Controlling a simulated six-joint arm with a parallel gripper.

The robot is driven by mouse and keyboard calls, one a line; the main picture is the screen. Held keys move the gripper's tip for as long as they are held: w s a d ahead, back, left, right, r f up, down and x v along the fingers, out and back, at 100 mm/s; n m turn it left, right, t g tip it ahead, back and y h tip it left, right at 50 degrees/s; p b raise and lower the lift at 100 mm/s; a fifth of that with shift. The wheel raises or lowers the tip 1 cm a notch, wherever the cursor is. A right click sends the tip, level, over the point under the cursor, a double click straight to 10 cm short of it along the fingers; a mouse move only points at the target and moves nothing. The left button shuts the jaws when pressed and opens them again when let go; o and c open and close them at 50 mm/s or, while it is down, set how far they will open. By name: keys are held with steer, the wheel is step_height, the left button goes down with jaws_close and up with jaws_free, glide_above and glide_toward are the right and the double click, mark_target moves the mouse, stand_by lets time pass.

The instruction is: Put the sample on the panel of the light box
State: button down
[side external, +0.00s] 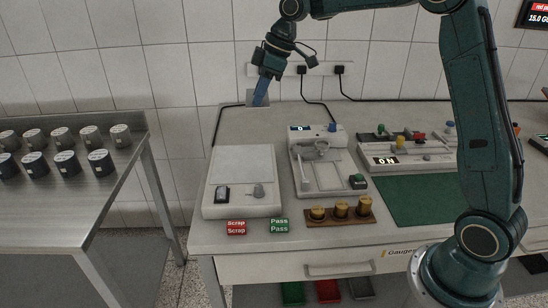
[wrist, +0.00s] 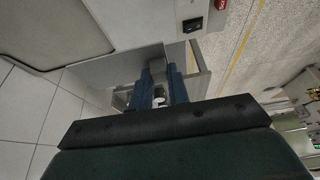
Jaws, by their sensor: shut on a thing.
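My gripper (side external: 260,101) is high above the back left corner of the bench, near the tiled wall. The sample also shows as a small grey patch at the fingertips in the side view (side external: 250,98). The light box (side external: 242,208) lies on the bench below and in front, a pale slab with a dark switch and a knob at its front. Its panel (side external: 241,165) looks bare. A corner of the box shows in the wrist view (wrist: 189,10).
Red Scrap (side external: 236,228) and green Pass (side external: 279,226) labels lie before the light box. A grey instrument (side external: 325,175) stands right of it, with brass weights (side external: 340,211) in front. A steel table (side external: 60,205) with several dark cylinders is at left. Black cords run along the wall.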

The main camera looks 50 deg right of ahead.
steer(key=shift+w+a, duration=0.35)
steer(key=shift+a, duration=0.05)
steer(key=shift+f, duration=0.1)
step_height(320, 180, down, 20)
steer(key=shift+r, duration=0.1)
stand_by(0.8)
steer(key=c, duration=1.3)
jaws_free()
steer(key=shift+c, duration=0.2)
steer(key=v, duration=1.2)
